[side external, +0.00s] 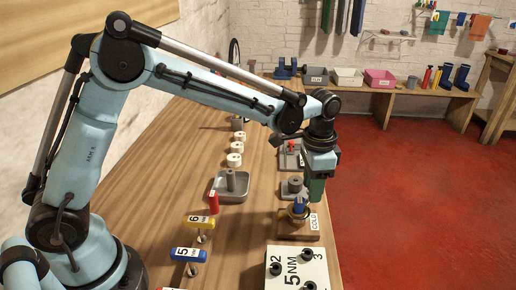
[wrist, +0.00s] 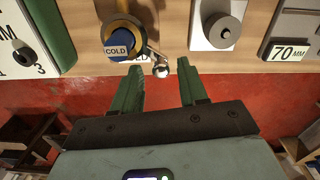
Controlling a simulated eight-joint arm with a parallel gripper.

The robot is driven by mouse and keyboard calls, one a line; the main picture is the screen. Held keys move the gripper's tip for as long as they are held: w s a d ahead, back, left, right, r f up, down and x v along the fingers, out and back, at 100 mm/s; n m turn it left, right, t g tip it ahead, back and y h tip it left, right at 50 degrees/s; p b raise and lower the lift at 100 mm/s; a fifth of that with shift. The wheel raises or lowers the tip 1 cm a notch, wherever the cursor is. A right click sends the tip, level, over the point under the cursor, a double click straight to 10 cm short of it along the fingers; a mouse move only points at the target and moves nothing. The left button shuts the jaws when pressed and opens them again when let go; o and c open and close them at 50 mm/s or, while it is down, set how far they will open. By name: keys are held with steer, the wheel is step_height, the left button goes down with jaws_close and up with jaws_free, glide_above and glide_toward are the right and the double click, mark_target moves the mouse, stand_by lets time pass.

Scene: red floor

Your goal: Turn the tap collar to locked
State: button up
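The tap (wrist: 122,26) has a brass collar around a dark centre and a blue cap marked COLD (wrist: 117,48). A short metal lever ending in a shiny ball (wrist: 160,70) sticks out from it. In the side view the tap (side external: 298,206) stands on a small wooden block with a white COLD label. My gripper (wrist: 160,66) is open, its two green fingers apart, with the ball showing between the fingertips; I cannot tell whether either touches it. In the side view my gripper (side external: 312,198) is just above and right of the tap, partly covering it.
A white 5 NM block (side external: 296,268) with dark knobs stands in front of the tap. A grey round part on a plate (side external: 291,188) stands behind it. Red floor is open at right.

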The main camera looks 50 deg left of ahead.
stand_by(0.3)
step_height(320, 180, up, 12)
stand_by(0.6)
steer(key=s+a+f+n+t, duration=0.2)
steer(key=s+a, duration=0.3)
steer(key=s, duration=0.3)
steer(key=s+a+f+n+t, duration=0.2)
steer(key=s+a+n+t, duration=0.3)
steer(key=s+a, duration=0.1)
steer(key=shift+s+a+f, duration=0.15)
steer(key=shift+s+f, duration=0.2)
steer(key=shift+s, duration=0.5)
